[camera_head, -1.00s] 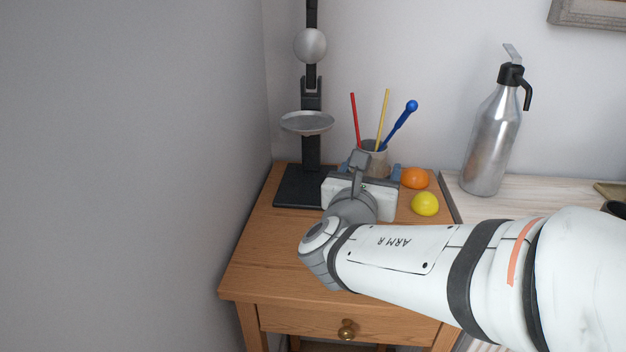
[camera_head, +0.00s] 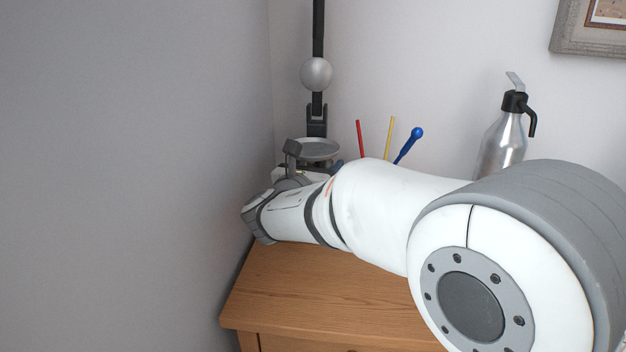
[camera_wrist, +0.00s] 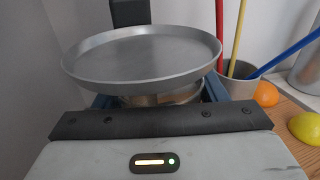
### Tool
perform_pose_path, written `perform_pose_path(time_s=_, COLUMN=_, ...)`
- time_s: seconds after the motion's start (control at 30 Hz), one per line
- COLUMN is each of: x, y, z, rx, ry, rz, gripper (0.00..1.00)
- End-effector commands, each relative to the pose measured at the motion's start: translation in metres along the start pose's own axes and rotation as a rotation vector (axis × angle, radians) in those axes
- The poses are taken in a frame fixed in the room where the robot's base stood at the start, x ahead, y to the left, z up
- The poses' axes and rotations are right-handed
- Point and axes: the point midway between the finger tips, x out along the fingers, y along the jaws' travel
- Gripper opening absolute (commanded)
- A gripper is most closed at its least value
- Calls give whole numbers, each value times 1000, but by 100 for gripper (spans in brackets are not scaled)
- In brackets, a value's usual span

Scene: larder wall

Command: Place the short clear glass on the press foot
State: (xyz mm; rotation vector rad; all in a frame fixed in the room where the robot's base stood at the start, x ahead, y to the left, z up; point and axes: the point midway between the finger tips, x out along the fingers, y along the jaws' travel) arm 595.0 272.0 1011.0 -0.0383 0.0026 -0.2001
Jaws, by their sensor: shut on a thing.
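The press (camera_head: 317,120) stands at the back left, a black upright with a grey ball and a round metal pan (camera_head: 318,149). Its foot is hidden behind my arm. In the wrist view the pan (camera_wrist: 145,55) spreads across the middle, in front of the black upright (camera_wrist: 130,12). My gripper (camera_wrist: 158,98) has its blue fingers on both sides just below the pan. It is shut on the short clear glass (camera_wrist: 162,98), of which only a strip shows under the pan rim. Whether the glass touches the foot is hidden.
A cup (camera_wrist: 240,82) with red, yellow and blue sticks stands right of the press. An orange (camera_wrist: 266,94) and a lemon (camera_wrist: 306,127) lie nearby. A metal bottle (camera_head: 500,145) stands farther right. The grey wall is close on the left. The wooden top (camera_head: 300,295) is clear in front.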

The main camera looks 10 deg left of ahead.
Motion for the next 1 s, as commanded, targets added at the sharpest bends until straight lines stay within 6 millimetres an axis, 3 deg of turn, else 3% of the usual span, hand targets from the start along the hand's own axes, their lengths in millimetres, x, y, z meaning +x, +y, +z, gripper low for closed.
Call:
perform_pose_path(time_s=0.17, x=6, y=10, z=0, rx=0, ry=-1, rz=0, gripper=31)
perform_pose_path(time_s=0.4, x=6, y=11, z=-34, rx=-2, ry=0, rz=0, gripper=31)
perform_pose_path(time_s=0.77, x=7, y=11, z=-38, rx=0, ry=-1, rz=-2, gripper=31)
perform_pose_path(time_s=0.8, x=7, y=11, z=-38, rx=-1, ry=0, rz=-2, gripper=68)
perform_pose_path(time_s=1.0, x=7, y=10, z=-37, rx=-1, ry=0, rz=-2, gripper=84)
